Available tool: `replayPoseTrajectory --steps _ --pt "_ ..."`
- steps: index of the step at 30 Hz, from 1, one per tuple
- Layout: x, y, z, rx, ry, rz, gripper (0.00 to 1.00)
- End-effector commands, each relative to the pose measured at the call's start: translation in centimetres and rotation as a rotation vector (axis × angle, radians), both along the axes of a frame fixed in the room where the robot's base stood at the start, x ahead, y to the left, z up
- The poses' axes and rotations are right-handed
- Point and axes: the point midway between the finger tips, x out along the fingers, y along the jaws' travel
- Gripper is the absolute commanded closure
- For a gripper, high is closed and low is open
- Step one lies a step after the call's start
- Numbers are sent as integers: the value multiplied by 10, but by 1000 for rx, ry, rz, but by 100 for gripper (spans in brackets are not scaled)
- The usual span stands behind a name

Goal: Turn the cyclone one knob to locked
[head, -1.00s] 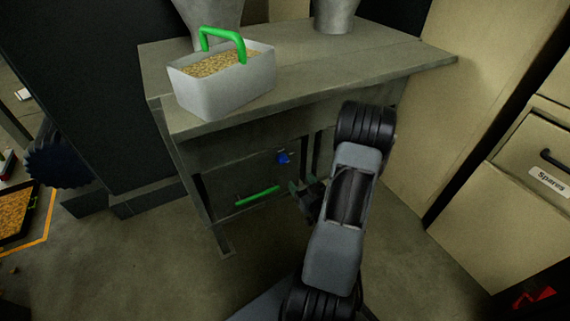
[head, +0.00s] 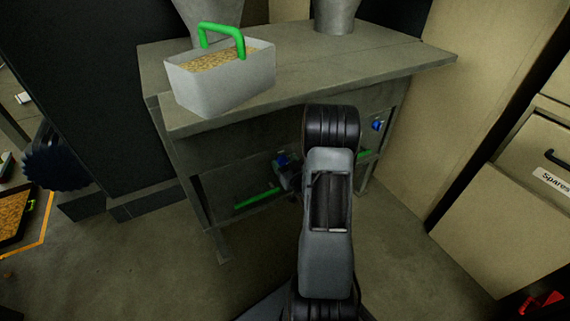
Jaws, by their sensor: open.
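Two small blue knobs sit on the front of the grey bench, below its top. The left blue knob (head: 281,159) is just above my gripper (head: 288,173), and the right blue knob (head: 377,125) is to the right of my arm. No label shows which is cyclone one, and their settings are too small to read. My gripper is open and close to the left knob; whether they touch cannot be told. My forearm hides most of the gripper and the middle of the bench front.
A green bar handle (head: 257,198) is low on the bench front, with another green handle (head: 367,154) at right. A grey bin of grain (head: 225,86) with a green handle stands on the bench top (head: 385,62). Beige drawers (head: 505,210) stand right, leaving floor between.

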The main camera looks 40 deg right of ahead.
Motion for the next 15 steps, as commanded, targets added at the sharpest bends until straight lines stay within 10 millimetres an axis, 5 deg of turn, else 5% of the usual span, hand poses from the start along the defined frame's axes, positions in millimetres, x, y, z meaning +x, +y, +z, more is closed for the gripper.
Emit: replayPoseTrajectory --steps 4,15 --pt "0 0 0 0 0 0 34" --pt "0 0 0 0 0 0 70"
